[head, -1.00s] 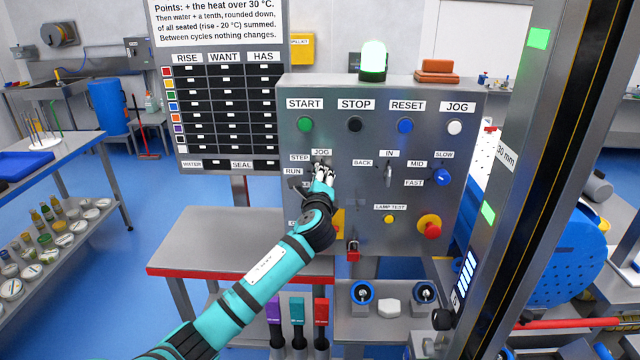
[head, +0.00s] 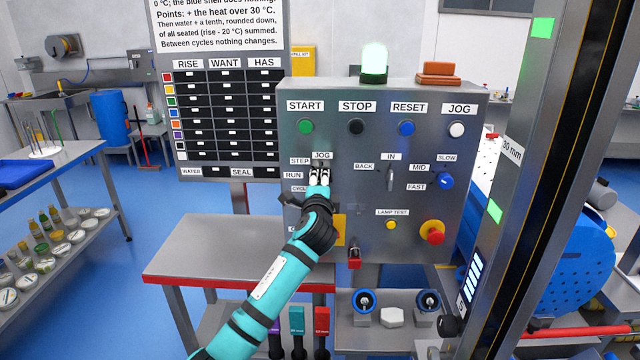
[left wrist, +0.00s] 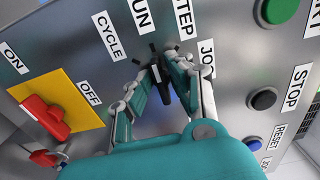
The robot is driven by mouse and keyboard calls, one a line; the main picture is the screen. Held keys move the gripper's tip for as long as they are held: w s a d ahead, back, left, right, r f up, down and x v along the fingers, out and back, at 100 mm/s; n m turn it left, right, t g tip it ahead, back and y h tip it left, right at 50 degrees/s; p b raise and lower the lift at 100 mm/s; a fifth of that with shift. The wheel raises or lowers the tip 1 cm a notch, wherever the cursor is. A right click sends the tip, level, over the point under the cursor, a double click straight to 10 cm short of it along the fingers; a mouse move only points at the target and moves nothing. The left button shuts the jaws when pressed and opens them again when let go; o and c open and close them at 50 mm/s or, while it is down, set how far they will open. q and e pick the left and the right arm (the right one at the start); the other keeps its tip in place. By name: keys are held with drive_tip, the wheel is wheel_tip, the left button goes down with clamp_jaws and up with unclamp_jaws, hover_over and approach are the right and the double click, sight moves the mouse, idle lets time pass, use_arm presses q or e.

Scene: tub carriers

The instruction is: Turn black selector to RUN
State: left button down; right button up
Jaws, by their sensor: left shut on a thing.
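My left gripper (head: 319,172) is at the upper left part of the grey control panel (head: 345,225), just below the JOG label (head: 321,155). In the left wrist view, the gripper (left wrist: 163,78) is shut on the black selector (left wrist: 161,88), with a finger on each side of it. The fingers hide most of the selector in the head view, and I cannot tell which label its pointer faces. The RUN label (head: 293,175) is to the left of the fingers. The STEP label (left wrist: 183,18) and CYCLE label (left wrist: 107,35) also stand around the selector. My right gripper is not in view.
START, green (head: 306,126), STOP, black (head: 356,127), RESET, blue (head: 406,127), and JOG, white (head: 456,129), buttons line the panel top. A red switch on a yellow plate (left wrist: 72,90) is near my gripper. A metal table (head: 200,250) stands left below.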

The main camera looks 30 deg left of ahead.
use_arm(q)
drive_tip(key=shift+f, duration=0.1)
drive_tip(key=c, duration=1.3)
unclamp_jaws()
drive_tip(key=v, duration=1.2)
drive_tip(key=shift+s, duration=0.1)
drive_tip(key=shift+a, duration=0.1)
